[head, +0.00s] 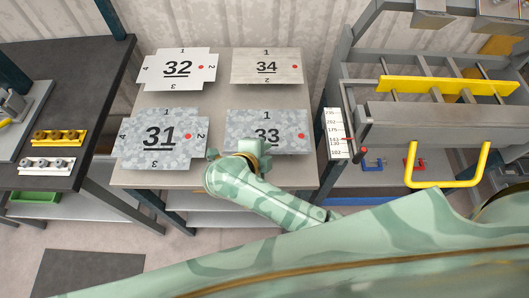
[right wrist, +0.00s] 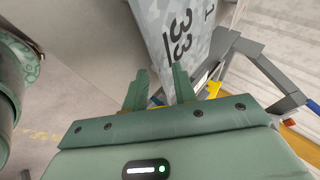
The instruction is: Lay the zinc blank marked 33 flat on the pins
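The zinc blank marked 33 (head: 290,118) is a mottled grey sheet with a red dot. It lies at the near right of a table of blanks, and its near edge is partly hidden by my right gripper. My right gripper (head: 250,155) is at that near edge. In the right wrist view, my right gripper (right wrist: 160,90) has its fingers apart, with the narrow end of blank 33 (right wrist: 172,50) showing by the gap. I cannot tell whether the sheet is between the fingers. My left gripper is not in view. I cannot make out the pins with certainty.
Blanks 31 (head: 158,139), 32 (head: 178,69) and 34 (head: 267,66) lie on the same table (head: 212,100). A grey machine with a yellow handle (head: 447,183) stands right. A dark bench (head: 85,75) at left holds yellow (head: 59,136) and white (head: 46,166) strips with knobs.

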